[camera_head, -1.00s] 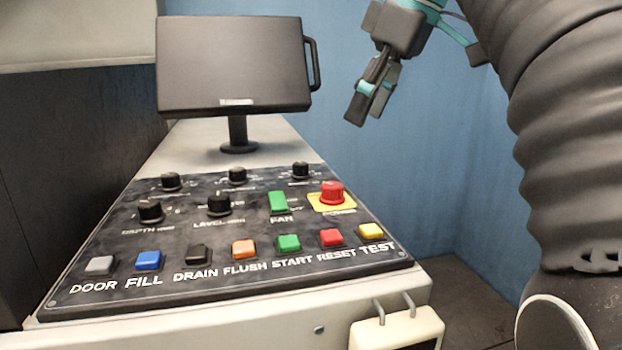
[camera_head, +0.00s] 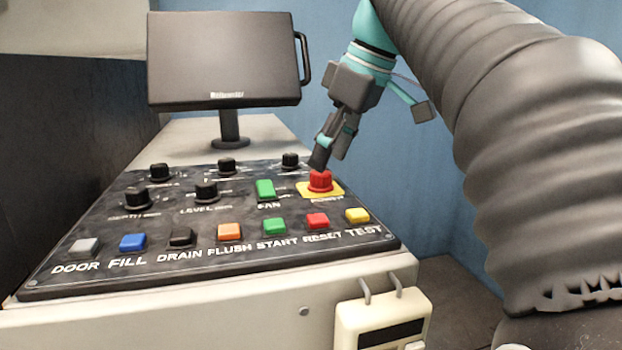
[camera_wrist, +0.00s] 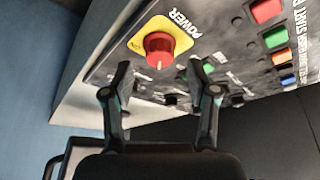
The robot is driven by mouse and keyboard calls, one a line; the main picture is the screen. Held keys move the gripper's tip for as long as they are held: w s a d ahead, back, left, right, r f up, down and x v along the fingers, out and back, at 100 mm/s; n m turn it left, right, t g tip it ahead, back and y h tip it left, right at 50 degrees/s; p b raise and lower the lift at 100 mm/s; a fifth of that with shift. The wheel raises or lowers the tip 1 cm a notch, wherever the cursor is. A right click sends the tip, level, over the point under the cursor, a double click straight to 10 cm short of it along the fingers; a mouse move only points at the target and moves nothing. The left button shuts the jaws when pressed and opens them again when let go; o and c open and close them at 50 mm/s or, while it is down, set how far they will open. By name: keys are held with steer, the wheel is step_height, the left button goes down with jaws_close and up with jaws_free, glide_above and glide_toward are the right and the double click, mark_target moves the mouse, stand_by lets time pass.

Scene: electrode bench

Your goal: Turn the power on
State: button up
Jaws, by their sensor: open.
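The red power knob (camera_head: 320,181) sits on a yellow plate (camera_head: 334,190) at the right of the black control panel (camera_head: 100,226). In the wrist view the same red knob (camera_wrist: 160,48) shows a pale line on its face, and the word POWER is printed beside its yellow plate. My gripper (camera_head: 318,160) is just above and behind the knob in the head view. In the wrist view my gripper (camera_wrist: 162,78) has its two fingers apart with nothing between them, and the knob lies just beyond the fingertips. I cannot tell whether a finger touches it.
A green FAN switch (camera_head: 265,189) is left of the knob. Black dials (camera_head: 206,191) and a front row of coloured buttons (camera_head: 274,227) fill the panel. A monitor (camera_head: 225,60) stands behind. A cream box with handles (camera_head: 381,322) hangs at the front right.

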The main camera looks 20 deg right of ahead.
mark_target(324, 173)
steer(key=shift+b+x, duration=0.95)
steer(key=shift+x, duration=0.6)
jaws_close()
